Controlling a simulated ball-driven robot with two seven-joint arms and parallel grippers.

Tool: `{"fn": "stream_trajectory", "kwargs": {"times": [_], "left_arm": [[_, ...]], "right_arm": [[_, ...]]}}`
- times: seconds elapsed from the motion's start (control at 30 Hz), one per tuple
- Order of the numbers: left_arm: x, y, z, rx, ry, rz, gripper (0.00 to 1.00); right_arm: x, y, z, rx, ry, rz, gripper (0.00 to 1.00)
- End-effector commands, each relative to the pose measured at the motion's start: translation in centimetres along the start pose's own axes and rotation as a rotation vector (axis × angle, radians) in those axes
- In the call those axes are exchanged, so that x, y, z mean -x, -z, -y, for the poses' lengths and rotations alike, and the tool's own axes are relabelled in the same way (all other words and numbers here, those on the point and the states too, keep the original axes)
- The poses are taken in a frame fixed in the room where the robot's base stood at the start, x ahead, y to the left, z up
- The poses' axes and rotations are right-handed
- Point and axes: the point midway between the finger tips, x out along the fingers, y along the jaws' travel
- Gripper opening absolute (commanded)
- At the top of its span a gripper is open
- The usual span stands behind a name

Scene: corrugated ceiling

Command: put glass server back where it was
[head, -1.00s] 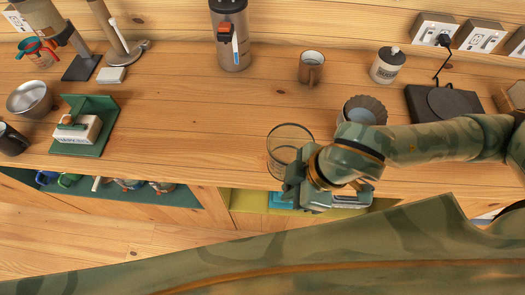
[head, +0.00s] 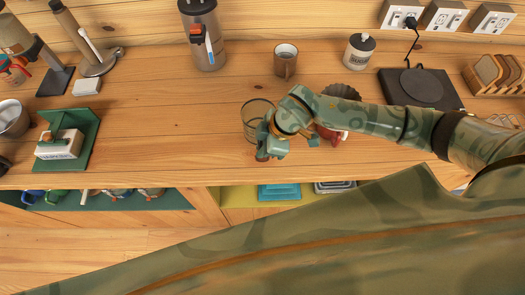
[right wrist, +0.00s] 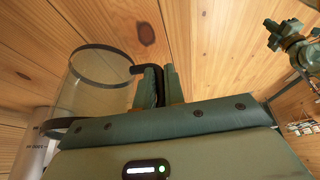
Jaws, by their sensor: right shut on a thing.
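The glass server (head: 257,113) is a clear cylinder with a dark rim, near the front of the wooden counter. It looks upright, but I cannot tell whether its base touches the counter. My right gripper (head: 268,150) is at its near side in the head view. In the right wrist view the server (right wrist: 95,85) is at the left, and the right gripper's fingers (right wrist: 160,85) are shut on its dark handle (right wrist: 140,70). Green parts at the upper right of that view (right wrist: 285,40) look like my left gripper; its jaws are unclear.
A brown mug (head: 286,62), a white jar (head: 359,52) and a steel flask (head: 205,38) stand behind. A dark scale-like plate (head: 422,88) is to the right. A fluted dripper (head: 342,91) is partly hidden by my arm.

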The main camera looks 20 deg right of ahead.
Motion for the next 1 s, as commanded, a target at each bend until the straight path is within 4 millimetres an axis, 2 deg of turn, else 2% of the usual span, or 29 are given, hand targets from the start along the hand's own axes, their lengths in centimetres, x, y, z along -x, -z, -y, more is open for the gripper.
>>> {"fn": "stream_trajectory", "kwargs": {"times": [0.03,0.2,0.6,0.63,0.7,1.0], "left_arm": [[-0.2,-0.1,0.0,0.0,0.001,0.001,0.0],[-0.3,-0.2,0.1,-0.001,0.001,0.002,0.0],[-0.4,-0.2,0.1,-0.001,0.001,0.002,0.0],[-0.4,-0.2,0.1,-0.001,0.001,0.002,0.0],[-0.4,-0.2,0.1,0.0,0.001,0.002,0.0],[-0.3,-0.2,0.1,0.0,0.002,0.002,0.0]], "right_arm": [[-0.6,-0.1,-0.5,0.0,-0.002,0.0,0.0],[-2.9,-1.1,-0.4,0.0,0.0,0.0,0.0],[-3.4,-1.3,-0.4,0.001,-0.001,-0.001,0.0],[-3.5,-1.4,-0.3,0.0,0.0,0.0,0.14],[-3.5,-1.4,-0.4,0.001,-0.001,0.0,0.33],[-3.3,-1.3,-0.4,0.001,-0.001,0.0,0.33]]}}
